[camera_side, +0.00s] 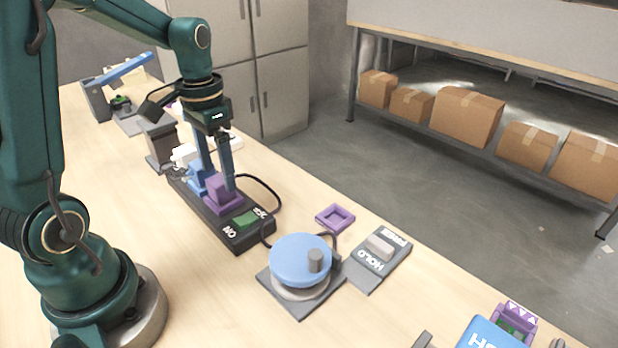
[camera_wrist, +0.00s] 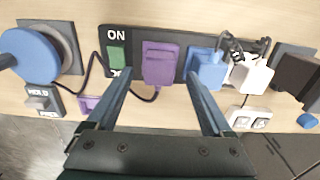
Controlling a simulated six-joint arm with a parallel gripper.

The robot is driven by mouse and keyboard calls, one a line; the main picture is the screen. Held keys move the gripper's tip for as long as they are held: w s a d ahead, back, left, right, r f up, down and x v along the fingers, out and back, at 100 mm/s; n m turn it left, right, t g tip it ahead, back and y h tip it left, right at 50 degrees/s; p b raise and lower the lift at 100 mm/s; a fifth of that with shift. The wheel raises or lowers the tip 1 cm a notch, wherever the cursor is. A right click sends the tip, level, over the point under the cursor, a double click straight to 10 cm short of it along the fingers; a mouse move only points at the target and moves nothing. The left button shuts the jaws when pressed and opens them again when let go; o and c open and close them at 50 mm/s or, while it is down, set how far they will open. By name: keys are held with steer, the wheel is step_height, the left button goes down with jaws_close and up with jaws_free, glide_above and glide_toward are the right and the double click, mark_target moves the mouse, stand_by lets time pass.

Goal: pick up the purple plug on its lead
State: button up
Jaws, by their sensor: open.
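The purple plug (camera_side: 222,195) sits upright in the black power strip (camera_side: 262,236), between the green switch and a blue plug (camera_side: 196,183). In the wrist view the purple plug (camera_wrist: 158,64) is near the middle, with the blue plug (camera_wrist: 210,72) close on its right. A dark lead (camera_wrist: 147,98) curves from below the purple plug. In the side view a dark lead (camera_side: 272,190) loops beyond the strip. My gripper (camera_side: 217,184) is open and points down over the purple plug. In the wrist view its fingers (camera_wrist: 163,76) appear either side of the plug; contact cannot be told.
A white plug (camera_wrist: 250,76) stands right of the blue one. The green switch (camera_wrist: 117,57) is on the left. A blue dial (camera_side: 300,260), a purple square frame (camera_side: 325,222) and a HOLD switch block (camera_side: 372,262) lie nearby. Bare table is free in front of the strip.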

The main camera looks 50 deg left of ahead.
mark_target(219, 179)
steer(key=shift+f, duration=1.6)
jaws_close()
steer(key=shift+r, duration=0.1)
steer(key=shift+r, duration=0.45)
step_height(219, 179, up, 4)
steer(key=shift+s+a+f, duration=0.1)
steer(key=shift+a+f, duration=0.05)
steer(key=shift+f, duration=0.1)
steer(key=s+a+r, duration=0.7)
steer(key=s, duration=0.1)
steer(key=shift+s+a+r, duration=0.2)
steer(key=shift+s+r, duration=0.05)
steer(key=shift+r, duration=0.1)
